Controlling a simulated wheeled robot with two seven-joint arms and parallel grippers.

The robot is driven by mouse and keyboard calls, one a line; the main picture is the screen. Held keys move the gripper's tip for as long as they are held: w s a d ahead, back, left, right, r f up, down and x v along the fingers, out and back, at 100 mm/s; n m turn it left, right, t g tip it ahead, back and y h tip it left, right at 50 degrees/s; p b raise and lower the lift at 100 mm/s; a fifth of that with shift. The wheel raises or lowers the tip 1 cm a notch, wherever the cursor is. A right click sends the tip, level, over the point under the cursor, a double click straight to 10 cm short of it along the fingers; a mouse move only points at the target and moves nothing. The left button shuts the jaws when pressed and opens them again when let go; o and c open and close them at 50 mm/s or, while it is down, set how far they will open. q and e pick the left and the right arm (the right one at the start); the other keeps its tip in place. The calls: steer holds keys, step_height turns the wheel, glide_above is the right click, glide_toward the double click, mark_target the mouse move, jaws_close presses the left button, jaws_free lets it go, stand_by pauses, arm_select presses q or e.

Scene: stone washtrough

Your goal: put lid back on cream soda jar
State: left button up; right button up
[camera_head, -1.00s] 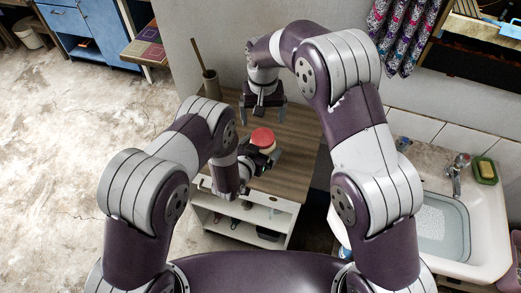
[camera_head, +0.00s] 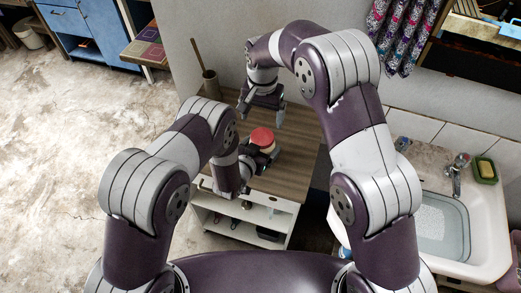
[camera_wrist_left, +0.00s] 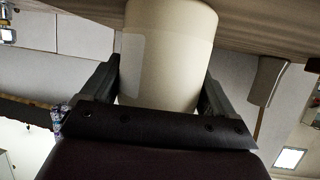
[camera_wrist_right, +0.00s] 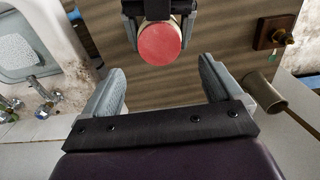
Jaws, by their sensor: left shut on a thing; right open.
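The cream jar (camera_wrist_left: 165,55) is between the fingers of my left gripper (camera_wrist_left: 160,85), which is shut on its sides. The round red lid (camera_head: 262,136) lies on top of the jar, also seen from above in the right wrist view (camera_wrist_right: 159,43). A cream edge shows beside the lid there; I cannot tell whether it is fully seated. My right gripper (camera_head: 262,108) is open and empty, behind the jar in the head view. In the right wrist view, the lid is beyond its open fingers, apart from them.
The wooden tabletop (camera_head: 290,160) has bare room to the right of the jar. A brass cup (camera_head: 211,83) with a stick stands at the back left. A sink basin (camera_head: 440,228) is at the right. The white cabinet (camera_head: 225,207) below has open shelves.

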mark_target(262, 136)
steer(key=shift+f, duration=4.05)
steer(key=c, duration=1.1)
steer(key=m, duration=0.5)
steer(key=o, duration=1.2)
steer(key=shift+o, duration=0.2)
steer(key=shift+r, duration=0.15)
